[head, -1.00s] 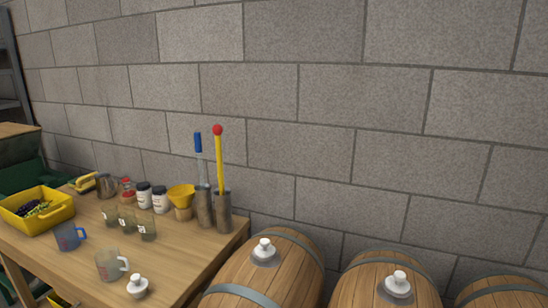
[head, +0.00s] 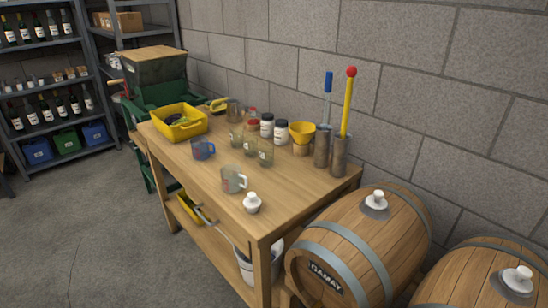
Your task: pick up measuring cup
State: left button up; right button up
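Two cups with handles stand on the wooden table (head: 190,171). One is a clear measuring cup (head: 232,181) with a white handle, near the table's front edge. The other is a bluish measuring cup (head: 201,150) with a blue handle, farther left. Both look upright, and their handles point right. I cannot tell which one the task means. Neither of my grippers is in view.
A white stopper (head: 252,203) stands near the clear cup. Small glasses (head: 265,153), jars (head: 281,132), a yellow funnel (head: 302,130) and a metal cylinder (head: 339,157) line the back. A yellow crate (head: 190,132) is at left. Barrels (head: 365,235) stand right; floor (head: 90,225) is clear left.

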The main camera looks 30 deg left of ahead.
aim_at(236, 181)
jog(key=l+z, duration=0.15)
jog(key=z, duration=2.1)
jog(key=u, duration=3.4)
jog(key=k+j+z, duration=0.1)
jog(key=k+j, duration=0.25)
